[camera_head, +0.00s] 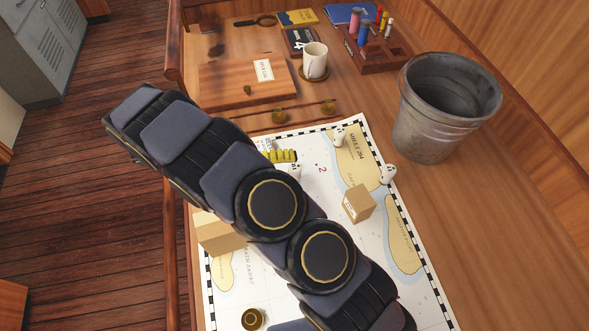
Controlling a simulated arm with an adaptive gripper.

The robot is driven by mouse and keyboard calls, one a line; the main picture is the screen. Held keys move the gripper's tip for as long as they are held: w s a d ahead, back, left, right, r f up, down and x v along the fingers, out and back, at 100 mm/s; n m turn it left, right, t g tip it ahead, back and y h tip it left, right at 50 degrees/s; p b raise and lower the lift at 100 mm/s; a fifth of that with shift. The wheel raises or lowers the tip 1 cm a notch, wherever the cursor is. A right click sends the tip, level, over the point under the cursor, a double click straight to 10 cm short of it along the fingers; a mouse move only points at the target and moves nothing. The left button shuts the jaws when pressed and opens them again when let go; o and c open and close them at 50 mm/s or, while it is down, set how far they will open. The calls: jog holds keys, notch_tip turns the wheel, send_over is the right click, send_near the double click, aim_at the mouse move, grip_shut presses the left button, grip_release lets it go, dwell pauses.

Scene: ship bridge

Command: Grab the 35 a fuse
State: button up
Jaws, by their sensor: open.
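No fuse marked 35 A can be read in the head view. A small yellow ridged object (284,155) lies on the chart, partly behind my arm; I cannot tell whether it is a fuse or a row of fuses. My arm crosses the picture from upper left to lower right, over the chart, and hides part of it. The fingers of my gripper do not show, so I cannot place them relative to the yellow object.
The chart (320,185) bears cardboard boxes (358,203) (219,233), small white objects (388,174) and a round brass-and-black object (252,319). A metal bucket (415,135) stands right. A mug (315,58), wooden case (230,85) and marker rack (372,62) stand behind.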

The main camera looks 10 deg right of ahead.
aim_at(294, 175)
jog(key=f+m+g+y, duration=0.1)
jog(key=m+y, duration=0.1)
jog(key=s+d+f+m+y, duration=0.1)
jog(key=f+m+y, duration=0.1)
jog(key=m+y, duration=0.1)
jog(key=f+m+g+y, duration=0.1)
jog(key=m+y, duration=0.1)
jog(key=y, duration=0.1)
jog(key=shift+s+d+f+g, duration=0.25)
jog(key=shift+s+g, duration=0.05)
jog(key=shift+s, duration=0.05)
jog(key=w+m+t+y, duration=0.1)
jog(key=w+m, duration=0.1)
jog(key=w+m+t+y, duration=0.1)
jog(key=w+m+y, duration=0.1)
jog(key=m, duration=0.1)
jog(key=w+d+r+m+t+y, duration=0.1)
jog(key=m+y, duration=0.1)
jog(key=m, duration=0.1)
jog(key=shift+w+d, duration=0.1)
jog(key=shift+w, duration=0.3)
jog(key=shift+w+d+f+m+t, duration=0.1)
jog(key=shift+w+f+m+t, duration=0.1)
jog(key=shift+m+t, duration=0.1)
jog(key=f, duration=0.7)
jog(key=shift+s+d+f, duration=0.1)
jog(key=shift+s+d, duration=0.05)
jog(key=shift+d, duration=0.1)
grip_shut()
